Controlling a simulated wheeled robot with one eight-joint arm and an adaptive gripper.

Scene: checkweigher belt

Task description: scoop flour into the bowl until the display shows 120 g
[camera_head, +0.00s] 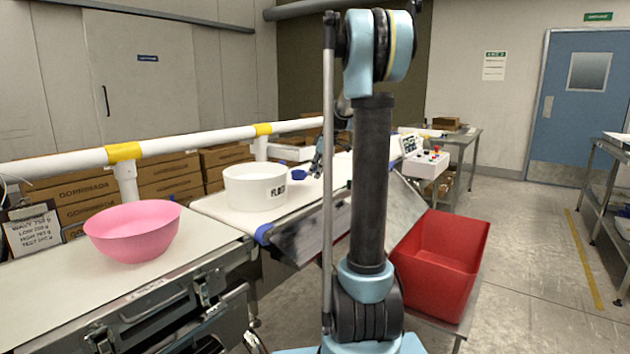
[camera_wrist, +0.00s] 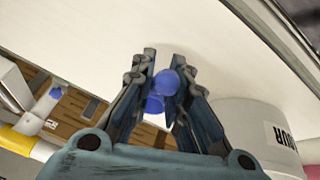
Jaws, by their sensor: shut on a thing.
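The pink bowl (camera_head: 133,232) stands upright on the near belt at the left; its inside is mostly hidden. The white flour tub (camera_head: 253,188) stands on the middle belt, right of the bowl, and shows at the right of the wrist view (camera_wrist: 245,125). I cannot see the flour level. My gripper (camera_head: 319,163) is beyond and right of the tub, above the belt. It is shut on the blue scoop (camera_head: 298,174), whose blue part shows between the fingers in the wrist view (camera_wrist: 167,82). The display (camera_head: 408,144) on the control box is too small to read.
A white rail with yellow bands (camera_head: 124,152) runs behind the belts. Brown cartons (camera_head: 168,178) are stacked behind it. A red crate (camera_head: 440,260) stands right of my arm. A sign with weights (camera_head: 33,233) stands at far left. The near belt around the bowl is clear.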

